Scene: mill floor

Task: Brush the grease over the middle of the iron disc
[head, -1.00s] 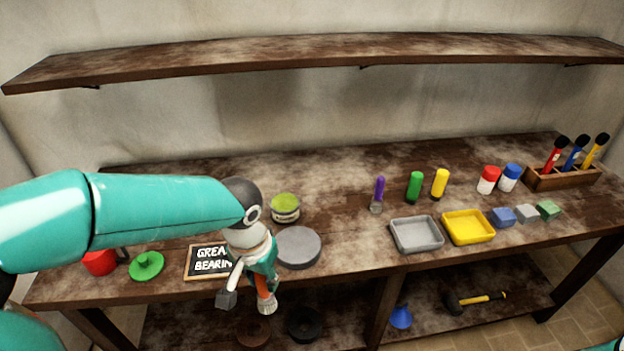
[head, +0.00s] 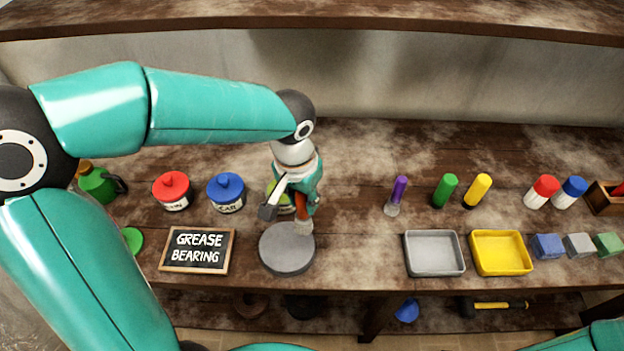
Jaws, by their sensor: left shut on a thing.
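The iron disc (head: 286,252) is a flat grey round plate near the bench's front edge. My left gripper (head: 297,202) is shut on a brush (head: 302,210) with an orange handle and pale bristles pointing down. The bristle tip overlaps the disc's back right edge; I cannot tell whether it touches. No grease is visible on the disc. An open jar with yellow-green contents (head: 281,192) stands behind the disc, partly hidden by my gripper. A sign reading "GREASE BEARING" (head: 197,250) lies left of the disc. My right gripper is out of view.
A red-lidded pot (head: 173,191) and a blue-lidded pot (head: 226,193) stand at the back left. A purple-handled brush (head: 397,195), grey tray (head: 434,254) and yellow tray (head: 501,254) are to the right. Bench right of the disc is clear.

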